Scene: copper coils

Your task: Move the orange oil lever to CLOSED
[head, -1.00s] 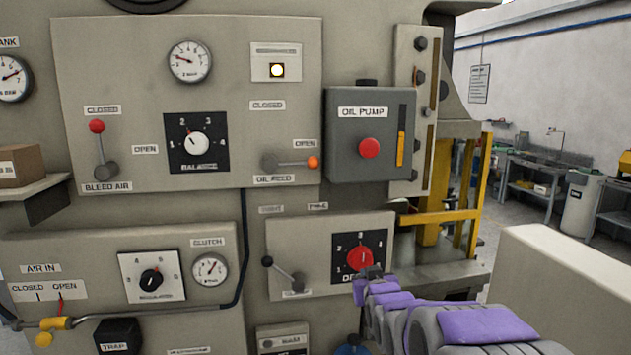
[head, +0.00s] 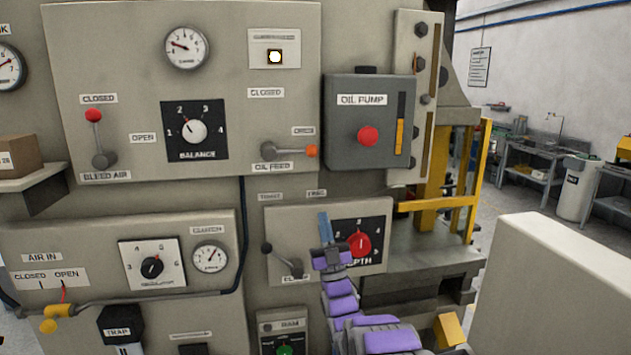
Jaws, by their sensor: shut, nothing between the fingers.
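The orange oil lever (head: 311,151) is the orange-tipped handle on the oil feed control of the upper panel. Its arm points right from a grey hub (head: 267,150), with the tip just under the OPEN label (head: 303,131). The CLOSED label (head: 265,93) sits above the hub, and the OIL FEED label (head: 273,167) is below it. My gripper (head: 324,226) is shut and empty. It points up in front of the lower depth panel, below the orange lever and apart from it in the picture.
The grey oil pump box (head: 345,140) with a red button stands just right of the lever. The depth dial (head: 360,243) and a black-knobbed lever (head: 267,247) flank my gripper. A red-knobbed bleed air lever (head: 94,116) is at left.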

